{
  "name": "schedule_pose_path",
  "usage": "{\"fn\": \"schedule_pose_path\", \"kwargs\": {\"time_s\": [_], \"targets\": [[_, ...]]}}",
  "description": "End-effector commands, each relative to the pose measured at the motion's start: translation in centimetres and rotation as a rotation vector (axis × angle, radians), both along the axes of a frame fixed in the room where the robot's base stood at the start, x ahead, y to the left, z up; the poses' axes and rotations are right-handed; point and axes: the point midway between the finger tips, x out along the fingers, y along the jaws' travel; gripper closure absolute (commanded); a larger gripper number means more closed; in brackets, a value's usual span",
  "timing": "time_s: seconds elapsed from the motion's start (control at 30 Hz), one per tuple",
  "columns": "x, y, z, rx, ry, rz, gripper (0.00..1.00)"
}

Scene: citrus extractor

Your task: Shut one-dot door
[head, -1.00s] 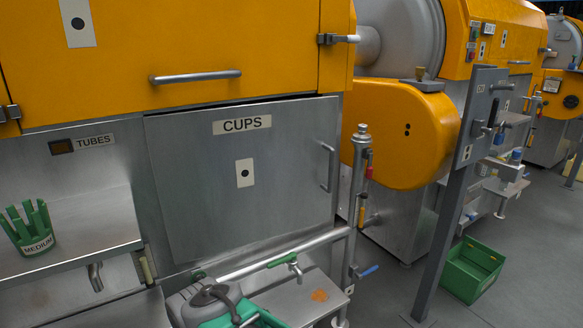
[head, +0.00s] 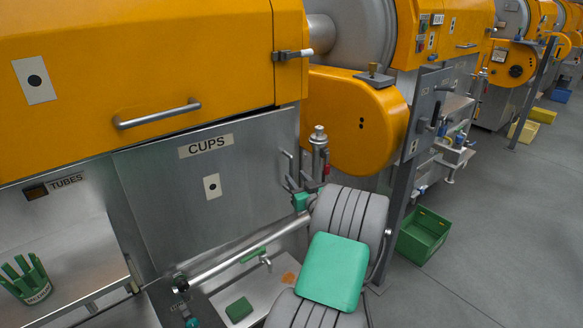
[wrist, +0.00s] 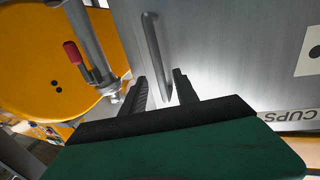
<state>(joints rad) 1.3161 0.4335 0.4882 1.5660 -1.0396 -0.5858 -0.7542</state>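Two panels carry one-dot labels. The grey metal CUPS door (head: 160,185) has one below its sign, and the orange upper panel (head: 90,75) has one at its left. I cannot tell from this angle whether the CUPS door is fully flush or slightly ajar. Its upright bar handle (wrist: 155,55) is at its right side. My gripper (wrist: 161,92) is open, with its dark fingers on either side of the handle's end in the wrist view. I cannot tell whether they touch it. In the head view, my gripper (head: 296,184) is beside the door's right edge, partly hidden by my arm.
A metal post with a red-handled valve (wrist: 72,52) stands close beside the handle. A horizontal pipe (head: 245,252) runs below the door. An orange two-dot cover (head: 355,120) bulges out at right. A green crate (head: 424,235) is on the floor; the aisle at right is clear.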

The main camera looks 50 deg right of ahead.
Motion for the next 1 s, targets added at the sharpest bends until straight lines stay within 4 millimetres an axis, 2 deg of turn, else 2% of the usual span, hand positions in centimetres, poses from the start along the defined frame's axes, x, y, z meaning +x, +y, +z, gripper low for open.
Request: {"fn": "schedule_pose_path", "kwargs": {"time_s": [0.1, 0.2, 0.53, 0.9, 1.0], "targets": [[2.2, -1.1, 0.2, 0.000, -0.001, 0.003, 0.64], [3.3, -1.8, 0.1, 0.000, 0.001, 0.001, 0.64], [4.0, -2.2, 0.0, 0.001, 0.000, 0.000, 0.65], [4.0, -2.2, 0.1, 0.001, 0.000, 0.000, 0.95], [4.0, -2.2, 0.1, 0.001, 0.000, 0.000, 1.00]]}}
